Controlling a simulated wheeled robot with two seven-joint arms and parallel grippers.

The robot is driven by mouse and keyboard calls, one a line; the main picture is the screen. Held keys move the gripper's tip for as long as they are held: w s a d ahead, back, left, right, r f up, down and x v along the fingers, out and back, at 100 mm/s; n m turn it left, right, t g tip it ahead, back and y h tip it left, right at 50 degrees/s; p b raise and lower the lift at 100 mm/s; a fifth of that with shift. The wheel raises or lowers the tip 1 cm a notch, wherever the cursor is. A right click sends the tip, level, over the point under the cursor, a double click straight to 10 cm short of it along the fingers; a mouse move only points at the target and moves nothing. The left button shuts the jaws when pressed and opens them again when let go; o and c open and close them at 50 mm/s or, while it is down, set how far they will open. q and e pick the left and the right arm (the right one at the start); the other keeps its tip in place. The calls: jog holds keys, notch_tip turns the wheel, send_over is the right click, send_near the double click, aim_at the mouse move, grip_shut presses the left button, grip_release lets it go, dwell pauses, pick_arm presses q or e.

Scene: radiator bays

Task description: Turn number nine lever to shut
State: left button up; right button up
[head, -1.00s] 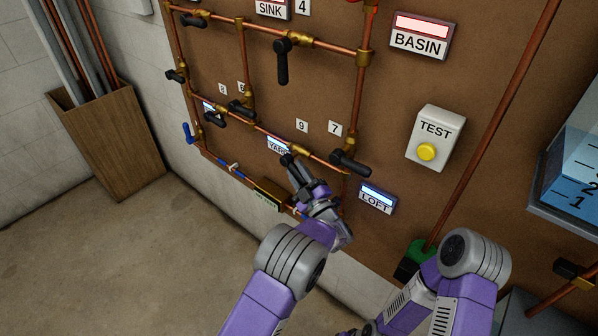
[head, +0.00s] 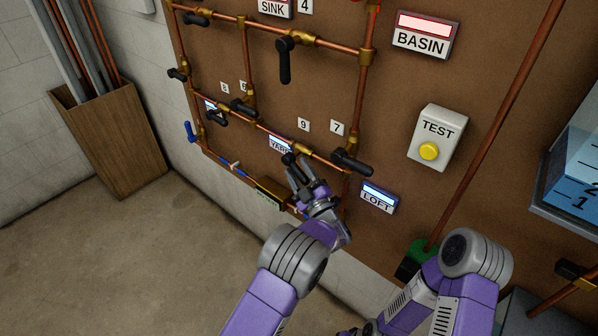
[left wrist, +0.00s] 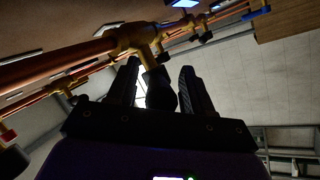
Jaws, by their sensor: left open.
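The number 9 label (head: 303,125) is on the brown board, above a copper pipe. Below it, the black number nine lever (head: 289,158) shows only in part, beside the YARD sign (head: 280,145). My left gripper (head: 300,172) is at this lever and hides most of it. In the left wrist view, the black lever (left wrist: 160,92) hangs from a brass valve (left wrist: 138,38) and stands between the two open fingers (left wrist: 160,88). I cannot tell whether a finger touches it. My right arm shows at lower right, but its gripper is out of view.
The number 7 lever (head: 352,161) is close on the right, above the LOFT sign (head: 378,198). Another black lever (head: 243,108) is up left on the same pipe. A TEST box (head: 437,138) with a yellow button is further right.

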aim_at(299, 168)
pick_arm(q)
jog(key=shift+r, duration=0.1)
jog(key=o, duration=0.4)
notch_tip(299, 168, up, 8)
jog(key=p, duration=0.2)
jog(key=shift+w+a+f+p, duration=0.1)
jog(key=shift+w+f+p, duration=0.1)
jog(key=shift+p, duration=0.1)
jog(key=shift+s+r, duration=0.2)
jog(key=shift+r, duration=0.4)
jog(key=shift+s+r, duration=0.15)
jog(key=shift+r, duration=0.45)
jog(key=c, duration=0.4)
jog(key=shift+d+r+p, duration=0.1)
jog(key=shift+d+p, duration=0.15)
jog(key=shift+p, duration=0.05)
jog(key=shift+w+a, duration=0.15)
pick_arm(e)
notch_tip(299, 168, up, 3)
jog(key=shift+r, duration=0.1)
jog(key=shift+c, duration=0.5)
